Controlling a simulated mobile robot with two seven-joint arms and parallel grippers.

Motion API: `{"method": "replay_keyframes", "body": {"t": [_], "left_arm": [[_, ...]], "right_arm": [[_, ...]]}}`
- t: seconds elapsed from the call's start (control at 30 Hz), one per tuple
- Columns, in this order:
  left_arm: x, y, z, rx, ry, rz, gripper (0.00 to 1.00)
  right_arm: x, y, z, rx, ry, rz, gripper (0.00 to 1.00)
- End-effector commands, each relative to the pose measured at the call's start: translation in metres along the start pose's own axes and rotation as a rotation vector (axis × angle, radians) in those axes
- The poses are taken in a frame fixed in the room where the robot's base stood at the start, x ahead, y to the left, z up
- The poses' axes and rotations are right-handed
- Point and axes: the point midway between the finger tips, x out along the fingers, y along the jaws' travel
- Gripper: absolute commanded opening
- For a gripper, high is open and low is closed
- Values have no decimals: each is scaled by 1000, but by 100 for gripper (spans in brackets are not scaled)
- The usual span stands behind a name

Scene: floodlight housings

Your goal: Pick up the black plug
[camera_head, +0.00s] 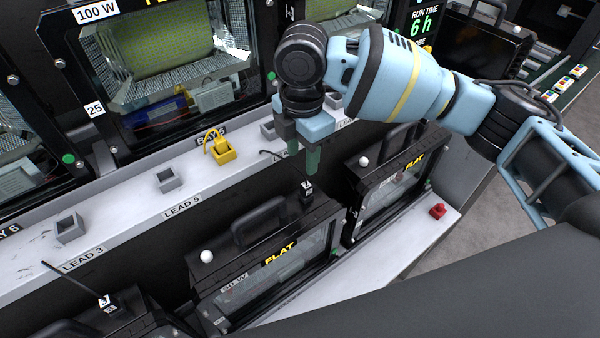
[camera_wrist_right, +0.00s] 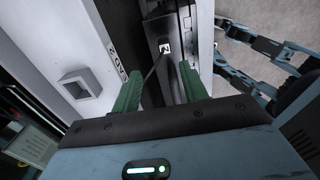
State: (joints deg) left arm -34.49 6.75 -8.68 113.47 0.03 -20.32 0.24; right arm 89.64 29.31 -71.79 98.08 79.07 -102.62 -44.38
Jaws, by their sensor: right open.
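A black plug (camera_head: 307,193) with a white tag stands at the top back edge of a housing marked FLAT, just below my right gripper (camera_head: 312,170). In the right wrist view the black plug (camera_wrist_right: 165,36) shows its white tag beyond the fingertips, with a thin dark lead running from it. My right gripper's green fingers (camera_wrist_right: 160,84) are open and empty, pointing down at the plug, apart from it. A second dark plug (camera_head: 106,302) with a white tag sits at the lower left, by LEAD 3. My left gripper is in neither view.
A pale ledge (camera_head: 125,215) with grey sockets runs behind the housings; a yellow plug (camera_head: 222,150) sits on it. The FLAT housing (camera_head: 270,265) has a black handle and a white knob (camera_head: 207,256). A red plug (camera_head: 438,210) is at the right on a light surface.

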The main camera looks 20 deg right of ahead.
Motion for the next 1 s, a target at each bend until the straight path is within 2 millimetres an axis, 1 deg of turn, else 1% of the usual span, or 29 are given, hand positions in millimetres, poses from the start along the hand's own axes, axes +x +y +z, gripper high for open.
{"method": "replay_keyframes", "body": {"t": [0.17,0.3,0.43,0.63,0.9,1.0], "left_arm": [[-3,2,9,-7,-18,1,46],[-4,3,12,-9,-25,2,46],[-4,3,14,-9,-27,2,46],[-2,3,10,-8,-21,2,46],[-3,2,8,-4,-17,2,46],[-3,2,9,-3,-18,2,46]], "right_arm": [[2,0,0,0,0,-1,44],[13,0,0,1,1,-3,44],[25,0,1,1,1,-1,44],[30,-1,2,1,0,0,44],[66,-6,6,0,0,0,44],[75,-6,6,0,0,0,44]]}}
